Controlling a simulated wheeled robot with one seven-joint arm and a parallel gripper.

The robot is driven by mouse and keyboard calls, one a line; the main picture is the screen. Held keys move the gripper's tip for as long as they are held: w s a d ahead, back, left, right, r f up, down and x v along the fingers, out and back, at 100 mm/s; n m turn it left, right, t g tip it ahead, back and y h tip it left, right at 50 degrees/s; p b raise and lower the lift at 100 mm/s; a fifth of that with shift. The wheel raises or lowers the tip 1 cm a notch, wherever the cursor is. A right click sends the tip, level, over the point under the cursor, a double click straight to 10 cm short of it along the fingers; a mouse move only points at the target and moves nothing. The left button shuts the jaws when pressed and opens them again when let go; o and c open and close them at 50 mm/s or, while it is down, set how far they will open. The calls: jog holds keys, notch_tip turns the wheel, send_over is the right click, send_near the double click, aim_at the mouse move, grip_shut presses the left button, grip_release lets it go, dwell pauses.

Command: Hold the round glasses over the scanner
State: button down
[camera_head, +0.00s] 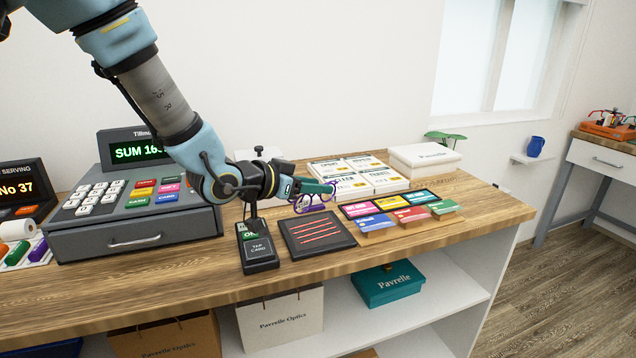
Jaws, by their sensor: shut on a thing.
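The round glasses (297,206) have a thin purple frame and are small in the head view. My gripper (322,189) is shut on them, and they hang below its green-and-grey fingers. The scanner (345,239) is a flat black pad with red lines, lying on the wooden counter. The glasses appear above the back part of the scanner, apart from it; the exact height is hard to tell. The gripper hides part of the frame.
A card reader (259,252) stands just left of the scanner, and a cash register (140,205) further left.

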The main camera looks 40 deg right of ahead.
jog(key=s+a+b, duration=0.2)
jog(key=a+b, duration=0.1)
jog(key=s+a+r+b, duration=0.1)
jog(key=s+a+b, duration=0.1)
jog(key=a+b, duration=0.1)
jog(key=s+a+r+b, duration=0.1)
jog(key=s+a+b, duration=0.1)
jog(key=a+b, duration=0.1)
jog(key=shift+s+a+r, duration=0.2)
jog(key=shift+a, duration=0.35)
